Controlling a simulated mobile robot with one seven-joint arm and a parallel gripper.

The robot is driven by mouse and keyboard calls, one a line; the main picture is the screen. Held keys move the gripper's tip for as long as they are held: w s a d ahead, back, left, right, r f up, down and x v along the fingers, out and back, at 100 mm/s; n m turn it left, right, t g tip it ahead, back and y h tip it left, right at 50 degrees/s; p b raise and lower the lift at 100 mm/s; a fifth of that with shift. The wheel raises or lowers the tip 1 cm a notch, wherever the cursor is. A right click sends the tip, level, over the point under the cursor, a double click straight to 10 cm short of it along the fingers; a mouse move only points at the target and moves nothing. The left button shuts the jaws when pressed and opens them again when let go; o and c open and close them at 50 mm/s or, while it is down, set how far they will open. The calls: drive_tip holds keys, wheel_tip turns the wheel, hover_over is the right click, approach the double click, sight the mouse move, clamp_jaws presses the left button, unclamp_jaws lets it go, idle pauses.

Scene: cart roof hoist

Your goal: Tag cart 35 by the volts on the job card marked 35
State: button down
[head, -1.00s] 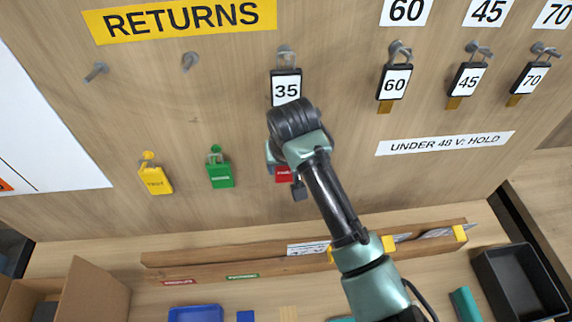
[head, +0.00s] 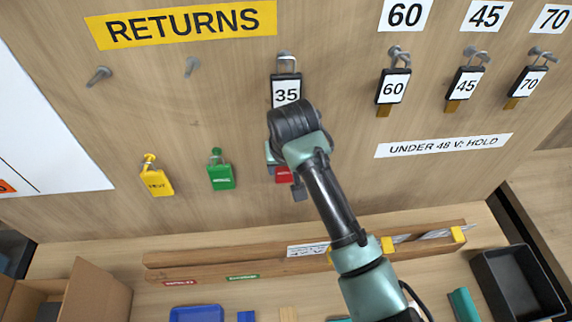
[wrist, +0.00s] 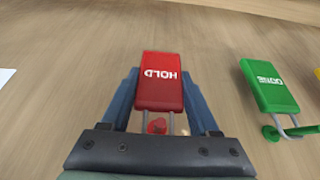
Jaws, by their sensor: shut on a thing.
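The black-framed lock labelled 35 (head: 286,93) hangs from a hook right of the RETURNS sign. My gripper (wrist: 160,100) is just below it at the board, shut on the red HOLD tag (wrist: 160,82). The tag's red face shows only in part in the head view (head: 283,174), behind my wrist. In the wrist view a red peg (wrist: 156,126) shows by its shackle; I cannot tell whether the shackle is still around it. A green tag (head: 221,176) and a yellow tag (head: 157,182) hang to the left. White cards (head: 308,249) stand in the wooden rack; their print is unreadable.
Locks labelled 60 (head: 392,88), 45 (head: 467,83) and 70 (head: 526,82) hang at the right, above an UNDER 48 V: HOLD strip (head: 443,145). Two bare hooks are at left. Below are the wooden rack (head: 210,271), a black bin (head: 520,283) and a cardboard box (head: 95,290).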

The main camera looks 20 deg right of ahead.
drive_tip(key=shift+r, duration=0.1)
idle(0.3)
drive_tip(key=s+p, duration=0.1)
drive_tip(key=s+a+p, duration=0.1)
drive_tip(key=s, duration=0.1)
drive_tip(key=s+r+p, duration=0.1)
drive_tip(key=shift+s+a+p, duration=0.15)
drive_tip(key=shift+s+p, duration=0.15)
idle(0.4)
drive_tip(key=s, duration=0.2)
drive_tip(key=s+a+p, duration=0.1)
drive_tip(key=s, duration=0.1)
drive_tip(key=shift+s+a, duration=0.2)
drive_tip(key=shift+s, duration=0.2)
idle(0.4)
